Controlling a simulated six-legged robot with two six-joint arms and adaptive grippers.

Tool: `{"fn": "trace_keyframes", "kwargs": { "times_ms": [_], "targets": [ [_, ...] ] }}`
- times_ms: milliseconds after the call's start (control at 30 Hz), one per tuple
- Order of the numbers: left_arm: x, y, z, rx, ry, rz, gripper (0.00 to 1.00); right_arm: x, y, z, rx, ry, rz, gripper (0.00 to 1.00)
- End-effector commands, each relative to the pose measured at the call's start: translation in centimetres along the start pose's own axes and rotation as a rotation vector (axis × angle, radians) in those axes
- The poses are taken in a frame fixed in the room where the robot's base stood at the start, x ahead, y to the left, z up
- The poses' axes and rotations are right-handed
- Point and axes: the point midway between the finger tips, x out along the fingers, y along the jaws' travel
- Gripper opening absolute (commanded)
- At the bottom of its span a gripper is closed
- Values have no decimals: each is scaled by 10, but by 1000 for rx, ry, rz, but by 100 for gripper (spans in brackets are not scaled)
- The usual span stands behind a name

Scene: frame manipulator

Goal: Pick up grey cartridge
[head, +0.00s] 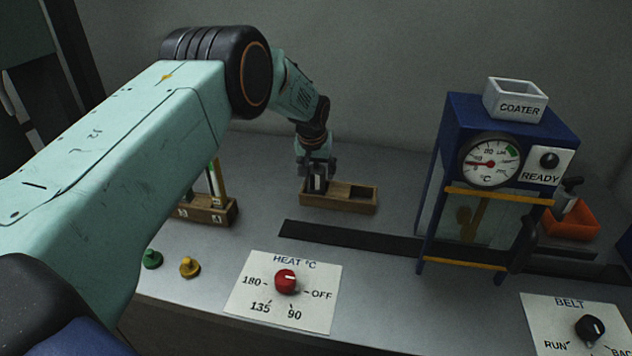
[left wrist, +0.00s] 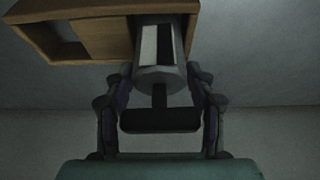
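The grey cartridge (head: 318,183) stands upright in the left part of a small wooden holder (head: 352,205). In the left wrist view the cartridge (left wrist: 160,72) is a grey cylinder with a white and a black stripe, beside the holder's wooden wall (left wrist: 85,22). My left gripper (head: 317,172) is above the holder with its fingers on either side of the cartridge. In the left wrist view the gripper (left wrist: 160,78) looks open, with its fingertips very close to the cartridge's sides; contact is not clear. My right gripper is not in view.
The holder's right compartment looks empty. Another wooden rack (head: 208,210) stands to the left, partly behind my arm. A dark belt strip (head: 345,236) runs in front, toward the blue coater machine (head: 455,130). A heat dial panel (head: 285,290) and an orange tray (head: 572,222) are also here.

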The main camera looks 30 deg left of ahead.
Motion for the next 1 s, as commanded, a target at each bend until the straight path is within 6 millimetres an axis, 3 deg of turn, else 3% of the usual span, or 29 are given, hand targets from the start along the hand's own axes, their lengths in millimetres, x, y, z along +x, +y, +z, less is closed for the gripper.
{"fn": "trace_keyframes", "kwargs": {
  "times_ms": [500, 767, 1000],
  "targets": [
    [1, 0, 2, 0, -3, 0, 9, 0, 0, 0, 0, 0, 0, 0],
    [-2, 0, 0, 0, -2, 0, 8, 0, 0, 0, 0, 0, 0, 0],
    [-39, 0, -18, -2, 5, 2, 8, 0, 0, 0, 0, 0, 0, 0]
  ]
}}
